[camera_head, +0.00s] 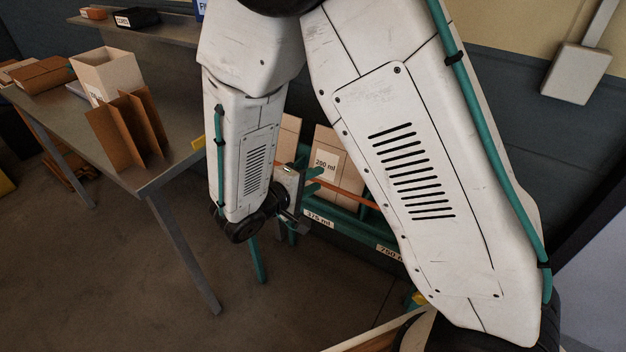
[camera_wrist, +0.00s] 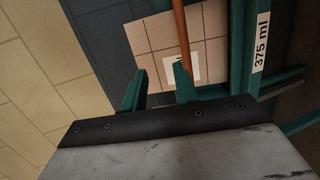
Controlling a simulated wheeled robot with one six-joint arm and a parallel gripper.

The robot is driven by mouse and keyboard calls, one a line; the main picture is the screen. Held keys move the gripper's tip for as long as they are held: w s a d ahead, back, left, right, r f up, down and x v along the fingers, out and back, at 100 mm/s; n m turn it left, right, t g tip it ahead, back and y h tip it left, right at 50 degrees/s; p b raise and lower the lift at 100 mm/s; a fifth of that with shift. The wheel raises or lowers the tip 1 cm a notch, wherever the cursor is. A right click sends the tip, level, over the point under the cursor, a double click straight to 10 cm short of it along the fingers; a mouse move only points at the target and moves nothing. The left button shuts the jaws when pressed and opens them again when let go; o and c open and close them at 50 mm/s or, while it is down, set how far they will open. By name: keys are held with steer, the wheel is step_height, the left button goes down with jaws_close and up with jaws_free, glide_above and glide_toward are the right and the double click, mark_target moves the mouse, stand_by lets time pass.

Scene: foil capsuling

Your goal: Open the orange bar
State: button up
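The orange bar (camera_head: 350,197) runs across the front of a teal rack (camera_head: 350,222), partly hidden behind my arm in the head view. In the wrist view the orange bar (camera_wrist: 181,35) comes down from the top edge towards the right-hand finger. My gripper (camera_head: 316,180) has its teal fingers apart, close to the bar's visible left end. In the wrist view my gripper (camera_wrist: 158,88) is open, with nothing seen between the fingers. The bar's lower end meets the right-hand fingertip in the picture; whether they touch I cannot tell.
Cardboard boxes (camera_head: 325,140) stand behind the bar. The rack has a "375 ml" label (camera_head: 318,218) and a "750 ml" label (camera_head: 390,253). A metal table (camera_head: 182,158) at left carries a white box (camera_head: 106,72) and brown cardboard dividers (camera_head: 125,130).

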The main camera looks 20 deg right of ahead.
mark_target(313, 180)
steer(key=w+a+f+n+t, duration=0.2)
steer(key=a+f+t, duration=0.1)
steer(key=f, duration=0.1)
steer(key=shift+y, duration=0.3)
steer(key=x, duration=0.7)
steer(key=shift+s+f, duration=0.1)
steer(key=shift+f, duration=0.1)
steer(key=shift+c, duration=0.3)
jaws_close()
